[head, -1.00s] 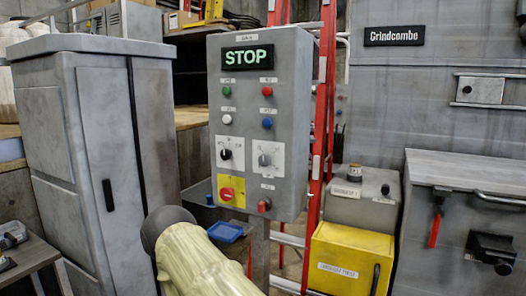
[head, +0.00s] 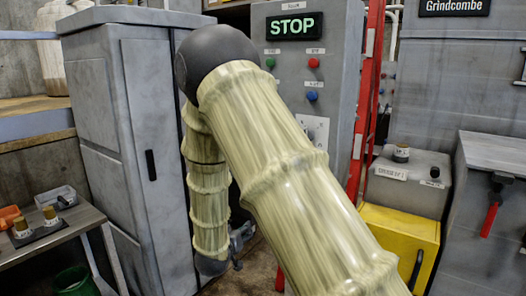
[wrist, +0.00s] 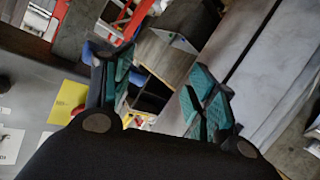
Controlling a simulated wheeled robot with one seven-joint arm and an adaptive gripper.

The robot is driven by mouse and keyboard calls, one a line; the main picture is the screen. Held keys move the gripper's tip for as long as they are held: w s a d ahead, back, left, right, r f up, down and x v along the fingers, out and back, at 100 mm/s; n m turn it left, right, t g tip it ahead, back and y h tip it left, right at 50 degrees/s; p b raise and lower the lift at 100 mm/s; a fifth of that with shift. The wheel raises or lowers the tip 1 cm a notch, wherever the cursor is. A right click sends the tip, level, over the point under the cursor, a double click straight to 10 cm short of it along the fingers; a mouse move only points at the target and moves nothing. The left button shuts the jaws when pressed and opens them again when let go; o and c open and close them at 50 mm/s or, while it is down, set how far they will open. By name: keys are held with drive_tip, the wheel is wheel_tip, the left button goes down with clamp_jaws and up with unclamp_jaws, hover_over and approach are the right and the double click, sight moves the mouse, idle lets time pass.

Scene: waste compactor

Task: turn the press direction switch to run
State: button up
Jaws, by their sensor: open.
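The grey control panel (head: 345,60) stands right of centre in the head view, with a lit STOP display (head: 293,26), a red button (head: 314,63), a green button (head: 270,63) and a blue button (head: 312,96). My arm covers most of its lower half. Only part of a white switch plate (head: 318,128) shows; I cannot tell which switch is the press direction one. My gripper (wrist: 160,92) is open and empty in the wrist view, its teal pads apart. The panel face with a yellow plate (wrist: 68,102) lies left of it, apart from the fingers.
A grey cabinet (head: 110,100) stands left of the panel. A yellow box (head: 405,235) and a grey unit (head: 408,190) stand at right. A bench (head: 50,245) with small items is at lower left.

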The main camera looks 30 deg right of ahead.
drive_tip(key=w+d+r+m+g+h, duration=0.1)
drive_tip(key=d+r+m+g+h, duration=0.2)
drive_tip(key=r, duration=1.3)
drive_tip(key=w+d+r+m+h, duration=0.1)
drive_tip(key=r+m+h, duration=0.35)
drive_tip(key=r, duration=1.15)
drive_tip(key=p+x, duration=0.1)
drive_tip(key=x, duration=0.9)
drive_tip(key=shift+d+f+m+y, duration=0.3)
drive_tip(key=shift+f+m+y, duration=0.05)
drive_tip(key=shift+f+y, duration=0.1)
drive_tip(key=shift+c, duration=0.2)
drive_tip(key=c, duration=0.9)
